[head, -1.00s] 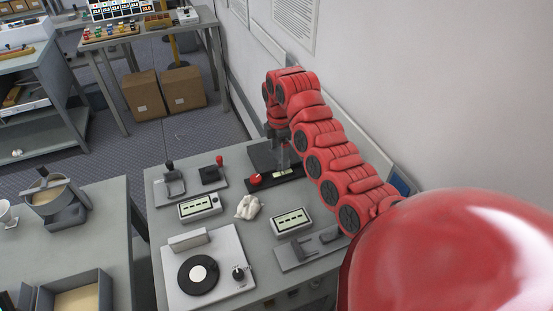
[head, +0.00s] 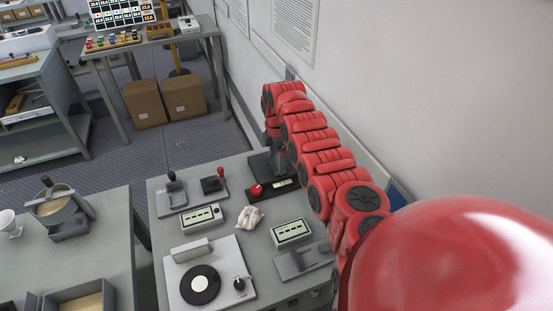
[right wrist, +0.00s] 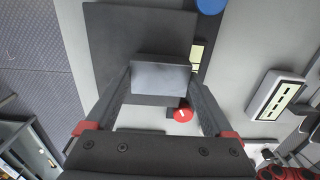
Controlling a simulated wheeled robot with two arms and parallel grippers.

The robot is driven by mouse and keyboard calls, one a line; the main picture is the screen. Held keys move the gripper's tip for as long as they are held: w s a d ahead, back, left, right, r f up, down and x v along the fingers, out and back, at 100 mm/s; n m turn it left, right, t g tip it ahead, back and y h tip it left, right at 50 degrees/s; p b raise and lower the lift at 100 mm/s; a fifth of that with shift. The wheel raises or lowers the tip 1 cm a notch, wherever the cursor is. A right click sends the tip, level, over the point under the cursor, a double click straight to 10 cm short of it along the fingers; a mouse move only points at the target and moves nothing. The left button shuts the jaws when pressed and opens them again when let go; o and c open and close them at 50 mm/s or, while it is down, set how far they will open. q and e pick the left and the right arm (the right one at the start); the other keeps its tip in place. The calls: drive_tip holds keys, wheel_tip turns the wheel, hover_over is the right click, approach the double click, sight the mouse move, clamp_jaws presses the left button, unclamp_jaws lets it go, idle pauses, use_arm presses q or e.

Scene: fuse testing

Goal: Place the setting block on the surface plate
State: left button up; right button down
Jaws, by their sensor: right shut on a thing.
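The setting block (right wrist: 160,76) is a smooth grey metal block, seen in the right wrist view between my right gripper's fingers (right wrist: 161,84). The gripper is shut on it. A dark, flat square plate (right wrist: 120,35), which looks like the surface plate, lies beneath the block. I cannot tell whether the block touches it. In the head view the plate (head: 258,164) is at the back right of the grey bench, partly hidden by my right gripper (head: 279,162) and arm. The block is too small and covered to make out there. My left gripper is not in view.
A black base with a red knob (head: 256,190) and a display (head: 283,183) sits just in front of the plate. Two display boxes (head: 202,217) (head: 292,232), a crumpled white cloth (head: 250,217) and a turntable device (head: 200,284) stand nearer. A wall rises at right.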

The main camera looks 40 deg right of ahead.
sight(277, 161)
drive_tip(key=shift+f, duration=0.45)
unclamp_jaws()
drive_tip(key=shift+f, duration=0.1)
drive_tip(key=shift+r, duration=0.2)
drive_tip(key=shift+d+r, duration=0.1)
drive_tip(key=shift+r, duration=0.2)
wheel_tip(277, 161, up, 11)
drive_tip(key=b, duration=0.3)
drive_tip(key=shift+r+b, duration=0.15)
drive_tip(key=shift+b, duration=0.25)
